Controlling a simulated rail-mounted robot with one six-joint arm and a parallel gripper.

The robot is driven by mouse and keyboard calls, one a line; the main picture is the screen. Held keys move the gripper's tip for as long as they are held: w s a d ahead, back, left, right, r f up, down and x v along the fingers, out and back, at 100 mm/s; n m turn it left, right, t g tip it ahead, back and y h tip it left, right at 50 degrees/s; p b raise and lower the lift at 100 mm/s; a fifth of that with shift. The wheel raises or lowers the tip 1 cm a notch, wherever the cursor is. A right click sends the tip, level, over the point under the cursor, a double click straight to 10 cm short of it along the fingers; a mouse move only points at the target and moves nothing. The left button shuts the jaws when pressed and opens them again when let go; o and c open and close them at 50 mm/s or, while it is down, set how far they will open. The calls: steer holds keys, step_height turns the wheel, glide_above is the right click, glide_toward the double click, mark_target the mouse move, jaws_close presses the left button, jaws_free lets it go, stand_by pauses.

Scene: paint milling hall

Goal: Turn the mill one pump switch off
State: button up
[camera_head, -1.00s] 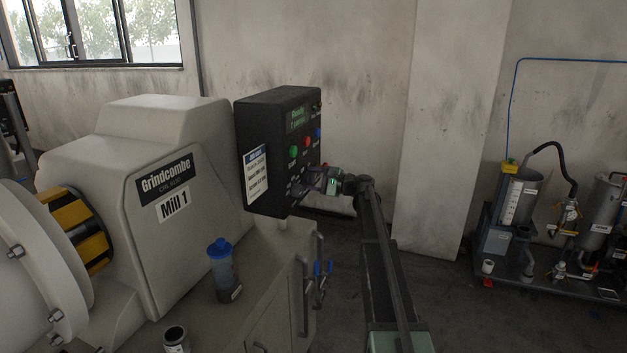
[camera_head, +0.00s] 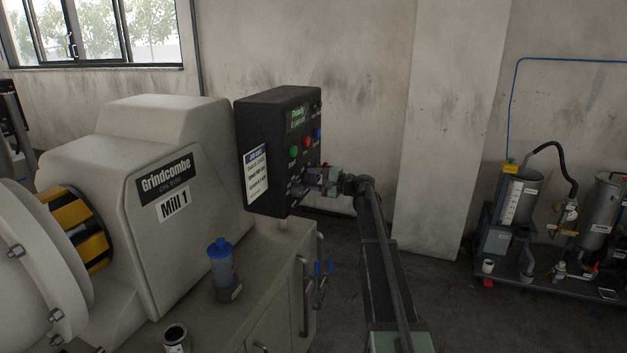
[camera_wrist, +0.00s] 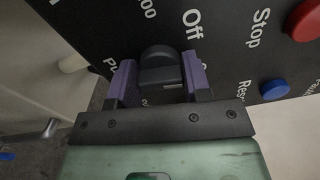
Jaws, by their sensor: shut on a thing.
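The pump switch is a black rotary knob (camera_wrist: 160,67) on the dark control panel (camera_wrist: 115,22), and the word "Off" is printed above it in the wrist view. My gripper (camera_wrist: 162,84) is at the knob, with one purple finger on each side of it, shut on it. In the head view my gripper (camera_head: 313,177) is at the lower right of the control box (camera_head: 277,102) of the machine labelled "Mill 1" (camera_head: 150,190). The knob is hidden there behind the gripper. Part of the knob's label is covered by the fingers.
A red stop button (camera_wrist: 305,20) and a blue button (camera_wrist: 274,90) sit right of the knob. A blue-capped bottle (camera_head: 222,265) and a dark jar (camera_head: 175,338) stand on the bench. A pump rig (camera_head: 520,205) stands at the right.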

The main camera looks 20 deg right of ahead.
steer(key=n, duration=0.4)
steer(key=shift+n, duration=0.3)
steer(key=shift+f+n, duration=0.1)
steer(key=shift+n, duration=1.6)
steer(key=o, duration=0.9)
steer(key=v, duration=1.1)
steer(key=shift+a, duration=0.1)
